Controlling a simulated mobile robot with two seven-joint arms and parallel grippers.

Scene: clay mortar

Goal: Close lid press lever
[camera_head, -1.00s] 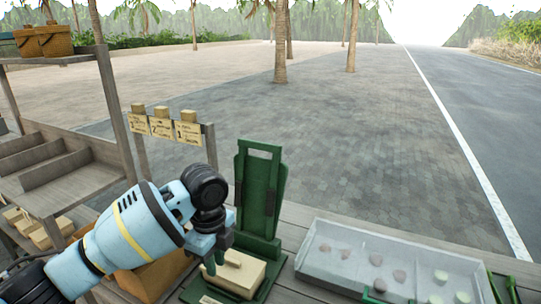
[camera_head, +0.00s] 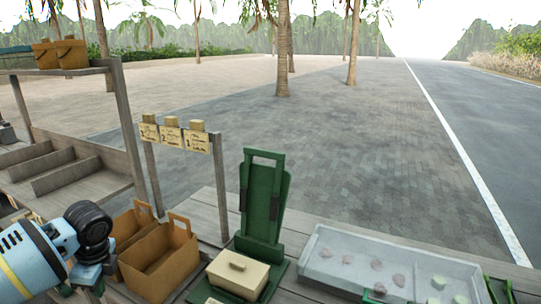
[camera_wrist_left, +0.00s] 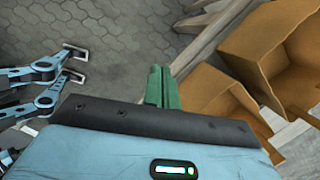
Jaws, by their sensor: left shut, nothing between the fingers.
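The green lid press stands on the wooden counter in the head view, its lever (camera_head: 263,195) upright and slotted at the top. A cream box with a lid and small handle (camera_head: 238,275) sits on the press's green base (camera_head: 274,278). My left gripper (camera_head: 95,290) is at the lower left of the head view, left of the press and apart from it, partly cut off by the frame edge. In the left wrist view its green fingers (camera_wrist_left: 161,88) are together and empty. My right gripper does not show in the head view.
Brown open carriers (camera_head: 160,264) stand between my left gripper and the press; they also show in the left wrist view (camera_wrist_left: 262,52). A grey tray (camera_head: 335,235) with several small pieces lies right of the press. Wooden shelves (camera_head: 75,178) and a sign rack (camera_head: 172,138) are at left.

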